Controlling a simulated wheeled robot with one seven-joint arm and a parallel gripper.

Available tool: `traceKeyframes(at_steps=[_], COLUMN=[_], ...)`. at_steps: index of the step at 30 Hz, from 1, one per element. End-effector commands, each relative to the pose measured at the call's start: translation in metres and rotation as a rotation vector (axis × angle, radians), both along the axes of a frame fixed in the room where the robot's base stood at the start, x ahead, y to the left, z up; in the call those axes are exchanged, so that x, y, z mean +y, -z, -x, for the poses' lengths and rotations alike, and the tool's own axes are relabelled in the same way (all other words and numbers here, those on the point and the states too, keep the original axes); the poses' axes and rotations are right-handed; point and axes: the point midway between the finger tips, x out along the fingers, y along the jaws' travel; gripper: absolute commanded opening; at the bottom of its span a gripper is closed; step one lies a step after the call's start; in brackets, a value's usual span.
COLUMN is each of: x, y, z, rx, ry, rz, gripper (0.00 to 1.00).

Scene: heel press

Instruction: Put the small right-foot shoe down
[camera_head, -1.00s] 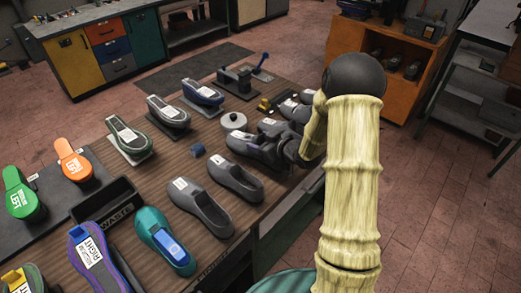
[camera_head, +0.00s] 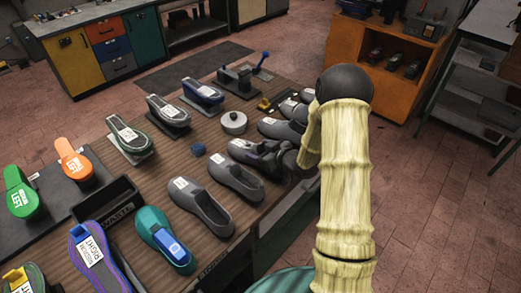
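A dark grey shoe (camera_head: 254,153) with a white label on its toe lies in the row on the wooden bench, partly hidden by my gripper. My gripper (camera_head: 269,154) is at this shoe, over its opening and heel end. The gripper and shoe are similar in colour and overlap, so the fingertips and any gap between them do not show clearly. The shoe seems at or very near the bench top; contact cannot be made out.
Grey shoes stand close by on the near side (camera_head: 238,179), (camera_head: 201,207) and the far side (camera_head: 281,130). A waste bin (camera_head: 106,199) and a lever press (camera_head: 238,80) are further off.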

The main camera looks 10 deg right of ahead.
Motion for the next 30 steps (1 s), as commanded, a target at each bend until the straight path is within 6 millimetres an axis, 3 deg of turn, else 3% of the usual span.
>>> traceKeyframes(at_steps=[14,30], x=[-0.002,-0.049], y=[-0.004,-0.040], z=[0.002,0.078], rx=[0.000,-0.001], ry=[0.001,0.004], rz=[0.000,0.000], gripper=[0.78,0.78])
